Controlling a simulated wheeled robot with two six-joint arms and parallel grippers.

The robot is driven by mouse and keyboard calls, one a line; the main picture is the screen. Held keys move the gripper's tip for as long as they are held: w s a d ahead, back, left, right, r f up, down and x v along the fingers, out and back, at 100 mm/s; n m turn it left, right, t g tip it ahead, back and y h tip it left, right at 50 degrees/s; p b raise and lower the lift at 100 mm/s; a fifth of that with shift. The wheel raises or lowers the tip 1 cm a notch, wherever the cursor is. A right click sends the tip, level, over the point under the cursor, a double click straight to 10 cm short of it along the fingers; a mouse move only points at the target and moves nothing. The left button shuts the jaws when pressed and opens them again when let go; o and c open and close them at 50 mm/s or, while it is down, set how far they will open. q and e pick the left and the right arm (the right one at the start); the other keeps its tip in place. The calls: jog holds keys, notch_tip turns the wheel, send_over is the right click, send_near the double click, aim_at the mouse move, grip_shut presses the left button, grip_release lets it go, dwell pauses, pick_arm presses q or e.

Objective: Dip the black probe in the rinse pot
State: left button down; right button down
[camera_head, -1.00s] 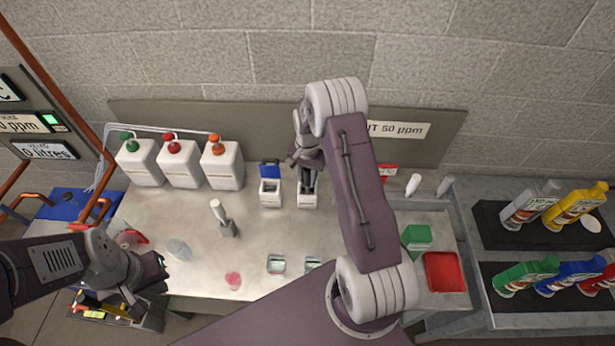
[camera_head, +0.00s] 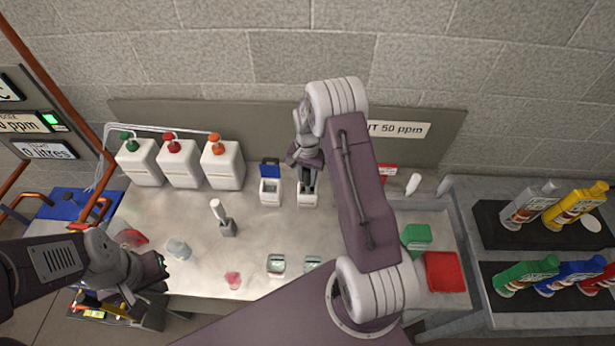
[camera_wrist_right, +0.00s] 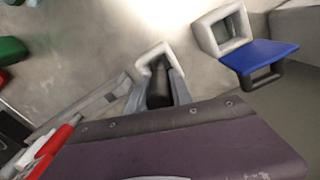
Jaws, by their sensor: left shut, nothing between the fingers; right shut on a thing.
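My right gripper (camera_head: 307,186) points down over a small white square pot (camera_head: 307,200) near the back of the bench. In the right wrist view its fingers (camera_wrist_right: 158,95) are shut on a black probe (camera_wrist_right: 158,85), at the mouth of the white pot (camera_wrist_right: 153,56). The probe's lower end is hidden, so I cannot tell how deep it sits. A second white pot (camera_head: 270,198) with a raised blue lid (camera_head: 269,170) stands just left; it also shows in the right wrist view (camera_wrist_right: 224,32). I cannot tell which is the rinse pot. My left gripper (camera_head: 155,279) is shut and empty at the front left.
Three white pump bottles (camera_head: 181,164) stand at the back left. A white-handled tool (camera_head: 217,209) stands in a grey holder (camera_head: 228,229). Small glass dishes (camera_head: 276,265) lie at the front.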

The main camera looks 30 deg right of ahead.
dwell(0.5)
notch_tip(320, 180, up, 12)
jog(key=p, duration=0.9)
jog(key=shift+f, duration=0.25)
